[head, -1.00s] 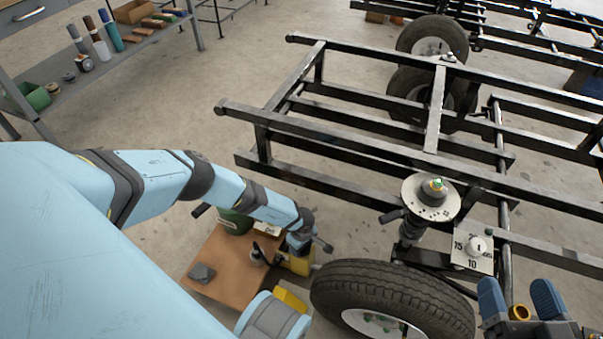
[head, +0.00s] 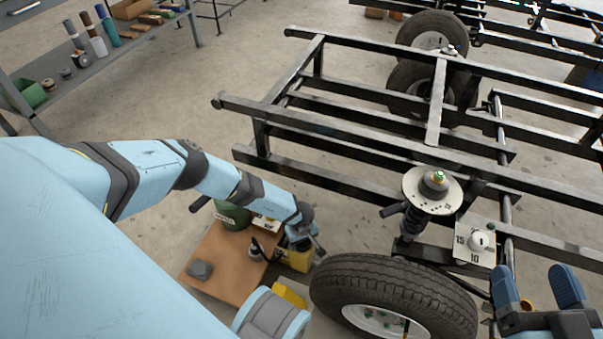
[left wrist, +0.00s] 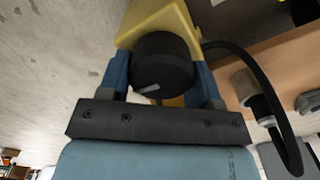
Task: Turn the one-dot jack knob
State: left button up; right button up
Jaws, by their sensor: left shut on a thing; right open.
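A yellow jack body (head: 297,261) stands beside the brown board, left of the near tyre. In the left wrist view its yellow housing (left wrist: 160,22) carries a round black knob (left wrist: 162,65) with one pale line mark. My left gripper (head: 306,238) is at the jack, and in the left wrist view its two blue fingers (left wrist: 160,78) are shut on the knob's sides. I see no dot marking on the knob. My right gripper (head: 538,288) is open and empty at the lower right, near the number plate.
A spring unit with a round white disc (head: 420,184) and a number plate with a pointer (head: 472,252) sit on the black frame (head: 350,137). The tyre (head: 390,283) is just right of the jack. A black hose (left wrist: 262,75) curves beside the knob.

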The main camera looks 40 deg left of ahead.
pick_arm(q)
jog(key=o, duration=0.9)
jog(key=shift+r, duration=0.1)
jog(key=shift+r+p, duration=0.35)
notch_tip(320, 180, up, 7)
jog(key=p, duration=0.4)
jog(key=shift+r, duration=0.2)
jog(key=shift+r+p, duration=1.45)
jog(key=shift+r, duration=1.3)
pick_arm(e)
jog(key=shift+s+a+r+m+h, duration=0.2)
jog(key=shift+s+a+r+m, duration=0.15)
jog(key=shift+s+r+m, duration=0.4)
jog(key=shift+s+a+r+m+h, duration=0.25)
jog(key=shift+s+r+m, duration=0.2)
jog(key=shift+r+m, duration=0.55)
jog(key=shift+f, duration=0.15)
